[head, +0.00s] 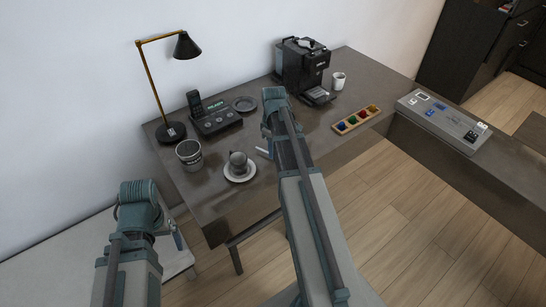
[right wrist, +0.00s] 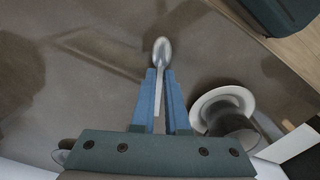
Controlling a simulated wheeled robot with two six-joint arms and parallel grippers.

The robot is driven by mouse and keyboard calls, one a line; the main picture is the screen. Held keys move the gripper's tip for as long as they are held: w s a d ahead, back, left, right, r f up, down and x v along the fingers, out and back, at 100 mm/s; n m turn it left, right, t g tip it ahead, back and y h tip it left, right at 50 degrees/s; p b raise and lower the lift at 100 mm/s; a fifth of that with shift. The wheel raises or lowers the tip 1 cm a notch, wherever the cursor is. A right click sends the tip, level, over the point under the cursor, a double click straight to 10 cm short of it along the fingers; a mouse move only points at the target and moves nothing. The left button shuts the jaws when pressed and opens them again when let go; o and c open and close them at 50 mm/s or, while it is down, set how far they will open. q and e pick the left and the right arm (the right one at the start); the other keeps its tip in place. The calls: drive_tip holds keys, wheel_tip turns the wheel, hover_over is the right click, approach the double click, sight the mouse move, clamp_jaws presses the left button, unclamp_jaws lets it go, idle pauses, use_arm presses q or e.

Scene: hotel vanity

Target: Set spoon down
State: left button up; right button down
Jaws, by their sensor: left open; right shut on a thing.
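A silver spoon (right wrist: 162,58) is held between the blue fingers of my right gripper (right wrist: 160,78) in the right wrist view. Its bowl points away from the gripper, over the grey-brown vanity top (right wrist: 90,100). I cannot tell whether the spoon touches the surface. In the head view the spoon and right gripper are mostly hidden by my right arm. A white saucer (right wrist: 211,98) with a dark cup (right wrist: 232,123) is right of the gripper in the wrist view. My left gripper (head: 178,238) shows only in part, at the head view's lower left, off the vanity's front-left corner, and is open.
In the head view, a dark tin (head: 189,155), lamp (head: 173,131), phone dock (head: 214,120) and dark plate (head: 245,104) stand left. A coffee machine (head: 303,68), white mug (head: 338,81) and capsule tray (head: 357,119) stand right.

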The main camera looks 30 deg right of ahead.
use_arm(q)
drive_tip(key=shift+f, duration=0.6)
use_arm(e)
drive_tip(key=shift+f, duration=0.6)
drive_tip(key=shift+f, duration=0.1)
drive_tip(key=shift+f+b, duration=0.15)
drive_tip(key=shift+b, duration=0.2)
use_arm(q)
drive_tip(key=shift+f, duration=0.15)
use_arm(e)
drive_tip(key=c, duration=0.9)
unclamp_jaws()
use_arm(q)
wheel_tip(320, 180, up, 12)
drive_tip(key=p, duration=1.2)
drive_tip(key=shift+r+p, duration=0.2)
drive_tip(key=shift+p, duration=0.1)
use_arm(e)
wheel_tip(320, 180, up, 12)
drive_tip(key=shift+r, duration=0.25)
